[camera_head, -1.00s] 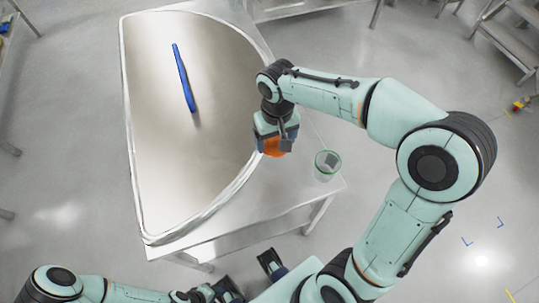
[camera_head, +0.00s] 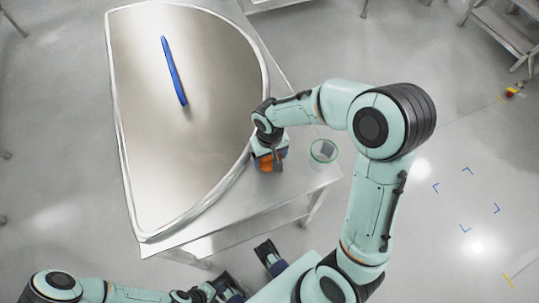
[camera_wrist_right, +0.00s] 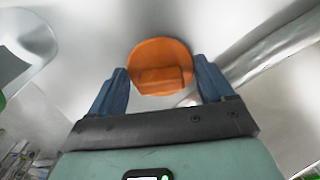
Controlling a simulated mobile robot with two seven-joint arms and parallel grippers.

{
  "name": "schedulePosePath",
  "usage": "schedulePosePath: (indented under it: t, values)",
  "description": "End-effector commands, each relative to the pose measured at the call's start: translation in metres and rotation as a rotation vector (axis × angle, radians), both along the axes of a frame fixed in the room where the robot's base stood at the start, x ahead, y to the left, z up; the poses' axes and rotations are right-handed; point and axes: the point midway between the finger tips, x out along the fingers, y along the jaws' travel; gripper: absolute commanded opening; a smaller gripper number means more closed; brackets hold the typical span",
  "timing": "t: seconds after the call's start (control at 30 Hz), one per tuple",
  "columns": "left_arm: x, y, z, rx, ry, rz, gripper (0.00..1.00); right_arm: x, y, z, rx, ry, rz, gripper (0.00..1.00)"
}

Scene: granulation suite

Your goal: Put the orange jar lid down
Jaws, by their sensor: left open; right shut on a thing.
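The orange jar lid (camera_head: 267,163) is in my right gripper (camera_head: 270,156), at the right side of the steel table (camera_head: 296,178), between the half-round tray's rim and the clear jar. The right wrist view shows the lid (camera_wrist_right: 160,57) as an orange disc at the tips of the two blue fingers (camera_wrist_right: 160,78). I cannot tell whether the lid touches the table. A clear, green-rimmed jar (camera_head: 323,151) stands just right of the lid, apart from it. My left gripper (camera_head: 250,266) is open and empty at the bottom, off the table's front edge.
A large half-round steel tray (camera_head: 125,150) with a raised pale rim covers most of the table. A long blue tool (camera_head: 174,72) lies on it. A strip of bare table runs in front of the lid and jar. Steel steps (camera_head: 497,35) stand far right.

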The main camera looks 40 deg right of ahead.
Motion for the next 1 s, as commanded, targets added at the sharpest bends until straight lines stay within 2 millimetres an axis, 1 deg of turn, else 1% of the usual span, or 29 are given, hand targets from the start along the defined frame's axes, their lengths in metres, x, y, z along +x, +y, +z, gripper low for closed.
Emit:
schedulePosePath:
  t: [0.17, 0.2, 0.23, 0.27, 0.47, 0.57, 0.67, 1.0]
  values:
    - [0.0, 0.0, -0.001, 0.0, -0.001, 0.0, 0.43, 0.0, 0.0, 0.0, 0.0, 0.0, 0.0, 0.52]
    - [0.0, 0.0, -0.001, 0.0, -0.001, 0.0, 0.43, 0.0, 0.0, -0.001, 0.0, 0.0, 0.0, 0.87]
    - [0.0, 0.0, 0.0, 0.0, -0.001, 0.0, 0.43, 0.0, 0.0, 0.0, 0.0, 0.0, 0.0, 0.97]
    - [0.0, 0.0, 0.0, 0.0, -0.001, 0.0, 0.43, 0.0, 0.0, 0.0, 0.0, 0.0, 0.0, 1.0]
    - [0.0, 0.0, 0.0, 0.0, -0.001, 0.0, 0.43, 0.0, 0.0, 0.0, 0.0, 0.0, 0.0, 1.0]
    - [0.0, 0.0, 0.001, 0.0, -0.001, 0.0, 0.43, 0.0, 0.0, 0.005, 0.0, -0.001, 0.0, 1.0]
    - [0.001, 0.0, 0.004, 0.0, -0.001, 0.0, 0.43, 0.001, 0.0, 0.019, 0.0, -0.005, -0.001, 1.0]
    - [0.004, 0.0, 0.015, 0.0, -0.006, 0.0, 0.43, 0.001, 0.0, 0.091, 0.001, -0.005, 0.0, 1.0]
